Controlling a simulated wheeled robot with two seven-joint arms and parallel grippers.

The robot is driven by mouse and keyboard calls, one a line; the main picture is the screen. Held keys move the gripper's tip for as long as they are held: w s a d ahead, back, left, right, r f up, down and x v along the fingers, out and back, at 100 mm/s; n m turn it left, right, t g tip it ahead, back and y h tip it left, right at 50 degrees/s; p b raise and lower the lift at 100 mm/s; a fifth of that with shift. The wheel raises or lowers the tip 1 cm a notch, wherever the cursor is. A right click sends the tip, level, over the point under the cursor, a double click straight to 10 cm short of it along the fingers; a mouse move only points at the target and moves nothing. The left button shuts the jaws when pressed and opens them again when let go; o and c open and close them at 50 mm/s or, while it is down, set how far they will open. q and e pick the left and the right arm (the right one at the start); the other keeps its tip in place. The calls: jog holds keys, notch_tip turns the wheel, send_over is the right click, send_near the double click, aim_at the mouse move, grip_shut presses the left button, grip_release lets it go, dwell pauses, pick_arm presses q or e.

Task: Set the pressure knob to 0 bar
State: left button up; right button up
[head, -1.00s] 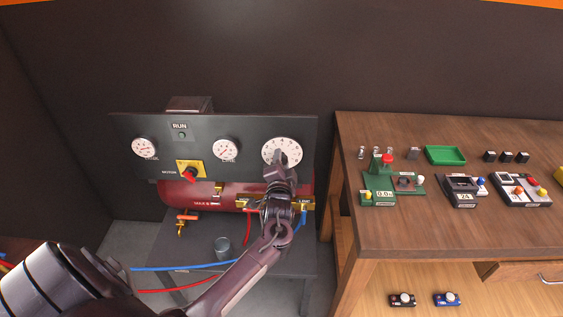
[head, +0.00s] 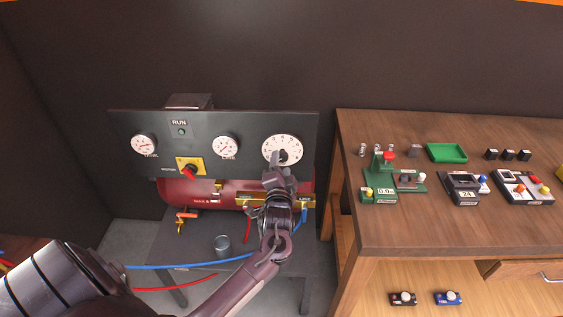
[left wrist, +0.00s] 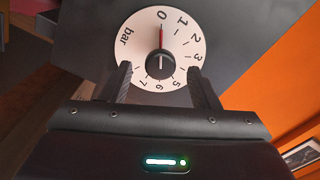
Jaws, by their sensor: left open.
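The pressure knob (left wrist: 160,63) is black with a white mark and sits at the centre of a round white dial (left wrist: 187,40) marked "bar". In the left wrist view a red pointer runs from the knob to the 0. In the head view the dial (head: 271,144) is at the right end of the dark panel, and the knob is partly hidden by my gripper. My left gripper (left wrist: 160,85) is open and empty. Its fingers stand apart in front of the dial, one on each side below the knob, and appear clear of it. My right gripper is in neither view.
The panel (head: 250,178) also carries two smaller gauges and a red switch on a yellow plate (head: 189,161). A red tank (head: 185,192) lies below it. A wooden workbench (head: 440,230) with several small devices stands close to the right.

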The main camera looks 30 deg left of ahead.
pick_arm(q)
jog(key=v, duration=0.4)
jog(key=shift+s+b, duration=0.1)
jog(key=shift+b, duration=0.25)
jog(key=s+d+f+g+h+b, duration=0.15)
jog(key=s+f, duration=0.25)
jog(key=f, duration=0.8)
jog(key=s+d+f+g+h, duration=0.2)
jog(key=s+d+f+h, duration=0.15)
jog(key=f, duration=0.85)
jog(key=s+d+f+g+h+b, duration=0.15)
jog(key=s+f, duration=0.25)
jog(key=f, duration=0.8)
jog(key=s+d+f+n+g+h, duration=0.1)
jog(key=s+f+g, duration=0.2)
jog(key=s+f, duration=0.4)
jog(key=s+d+f+n+g+h+b, duration=0.1)
jog(key=s+f, duration=0.6)
jog(key=s, duration=0.8)
jog(key=s+d+f+n+g+h, duration=0.1)
jog(key=s+f+g, duration=0.4)
jog(key=s, duration=0.6)
jog(key=shift+s+d+f+n+b, duration=0.4)
jog(key=shift+d+f+n, duration=0.1)
jog(key=shift+d+f, duration=0.55)
jog(key=shift+d+r, duration=0.1)
